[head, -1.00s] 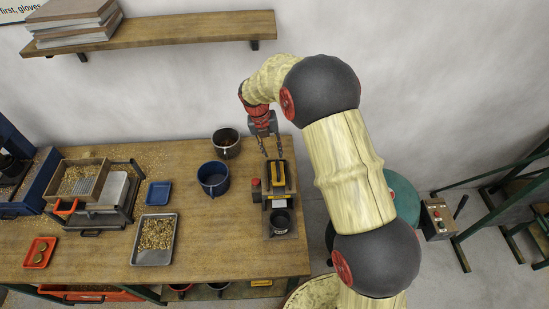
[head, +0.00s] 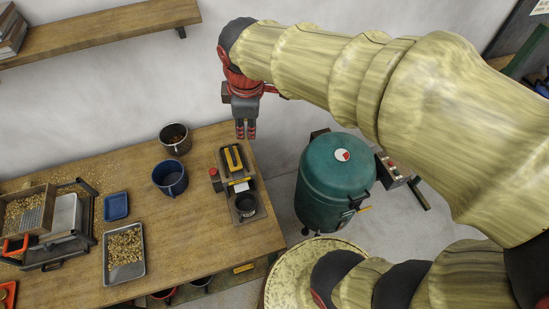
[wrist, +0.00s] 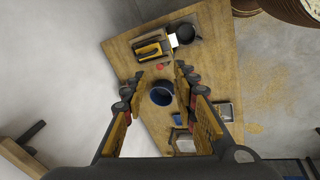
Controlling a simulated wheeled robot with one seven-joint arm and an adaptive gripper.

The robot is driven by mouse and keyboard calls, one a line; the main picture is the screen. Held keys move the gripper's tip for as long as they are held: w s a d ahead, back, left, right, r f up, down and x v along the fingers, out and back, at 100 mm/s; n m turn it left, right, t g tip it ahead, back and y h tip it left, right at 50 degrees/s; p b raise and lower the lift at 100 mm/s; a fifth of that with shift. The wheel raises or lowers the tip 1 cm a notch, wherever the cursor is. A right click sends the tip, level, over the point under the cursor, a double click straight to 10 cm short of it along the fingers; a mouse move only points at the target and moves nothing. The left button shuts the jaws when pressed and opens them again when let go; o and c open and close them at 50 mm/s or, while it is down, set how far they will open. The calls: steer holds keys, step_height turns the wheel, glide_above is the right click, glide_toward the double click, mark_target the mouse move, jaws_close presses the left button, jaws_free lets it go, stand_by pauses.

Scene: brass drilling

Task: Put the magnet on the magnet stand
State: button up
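A black and yellow block that looks like the magnet (head: 233,158) sits at the back end of a dark tray-like base, likely the magnet stand (head: 231,195), near the bench's right edge. Both also show in the wrist view, the magnet (wrist: 150,50) at upper left. My gripper (head: 246,130) is in the air above and behind the magnet, apart from it. In the wrist view my gripper's fingers (wrist: 160,78) are spread with nothing between them. Exactly how the magnet meets the base is too small to tell.
A blue pot (head: 170,178), a dark pot (head: 175,138), a blue tray (head: 116,206) and a metal tray (head: 125,255) stand left. A green tank (head: 335,185) stands right of the bench.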

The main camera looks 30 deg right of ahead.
steer(key=s+r+m+t, duration=0.1)
steer(key=s+m+t, duration=0.1)
steer(key=s+m, duration=1)
steer(key=shift+s+r+y, duration=0.2)
steer(key=shift+s+y, duration=0.1)
steer(key=shift+s, duration=0.55)
steer(key=shift+f, duration=0.15)
step_height(320, 180, down, 24)
steer(key=b, duration=2.4)
